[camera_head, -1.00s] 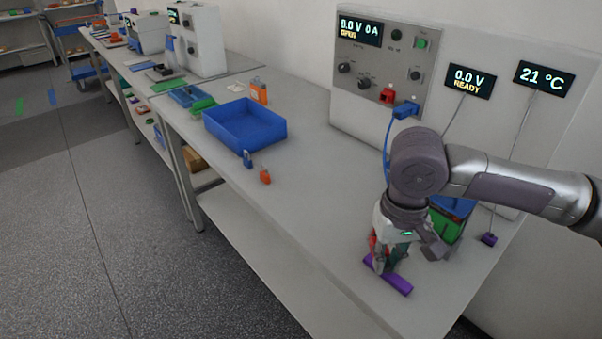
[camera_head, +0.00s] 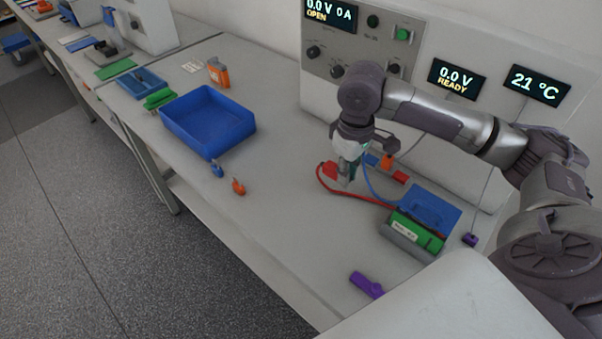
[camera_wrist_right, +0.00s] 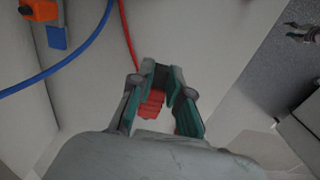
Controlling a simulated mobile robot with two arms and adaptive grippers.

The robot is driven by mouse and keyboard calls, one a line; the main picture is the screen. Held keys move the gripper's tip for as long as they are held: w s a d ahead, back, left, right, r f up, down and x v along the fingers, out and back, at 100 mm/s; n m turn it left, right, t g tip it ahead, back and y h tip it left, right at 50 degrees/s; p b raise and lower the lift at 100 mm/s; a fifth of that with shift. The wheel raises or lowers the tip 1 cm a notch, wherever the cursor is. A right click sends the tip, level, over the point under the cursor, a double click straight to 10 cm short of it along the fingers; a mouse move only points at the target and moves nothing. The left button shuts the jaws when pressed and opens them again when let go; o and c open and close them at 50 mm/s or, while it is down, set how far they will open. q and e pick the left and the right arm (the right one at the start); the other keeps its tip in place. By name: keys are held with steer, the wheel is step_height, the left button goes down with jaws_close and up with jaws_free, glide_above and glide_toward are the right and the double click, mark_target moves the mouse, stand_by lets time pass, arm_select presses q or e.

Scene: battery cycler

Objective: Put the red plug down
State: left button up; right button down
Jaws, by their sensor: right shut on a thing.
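My right gripper (camera_head: 346,178) is shut on the red plug (camera_head: 331,171), low over the table in front of the panel. In the right wrist view, the red plug (camera_wrist_right: 152,103) sits between the two fingers (camera_wrist_right: 158,105). A red cable (camera_head: 350,194) runs from it to the green battery block (camera_head: 417,231). I cannot tell whether the plug touches the table. My left gripper is not in view.
Behind the gripper are a blue piece (camera_head: 371,160), an orange piece (camera_head: 389,160) and a red piece (camera_head: 400,177). A blue cable (camera_head: 370,188) passes close by. A purple piece (camera_head: 366,285) lies at the front. The table between the blue bin (camera_head: 207,120) and gripper is largely clear.

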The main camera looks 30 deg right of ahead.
mark_target(330, 168)
steer(key=w, duration=0.1)
steer(key=w+a+f, duration=0.1)
steer(key=w+a+f+p, duration=0.1)
steer(key=shift+w+f, duration=0.1)
steer(key=shift+w, duration=0.1)
steer(key=w+a+f, duration=0.1)
steer(key=w, duration=0.1)
steer(key=w+a+f, duration=0.1)
steer(key=w+a+f+p, duration=0.1)
steer(key=w+f, duration=0.1)
steer(key=shift+w+a, duration=0.3)
steer(key=shift+w, duration=0.05)
steer(key=shift+w+a+f, duration=0.15)
steer(key=shift+w+f, duration=0.1)
steer(key=shift+w+a+f, duration=0.1)
steer(key=shift+f, duration=0.1)
step_height(330, 168, down, 3)
steer(key=shift+f+p, duration=0.15)
steer(key=shift+p, duration=0.35)
steer(key=shift+f, duration=0.25)
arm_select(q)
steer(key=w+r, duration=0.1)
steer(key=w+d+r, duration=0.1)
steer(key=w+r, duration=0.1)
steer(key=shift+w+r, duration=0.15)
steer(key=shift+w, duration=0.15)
arm_select(e)
steer(key=shift+f, duration=0.15)
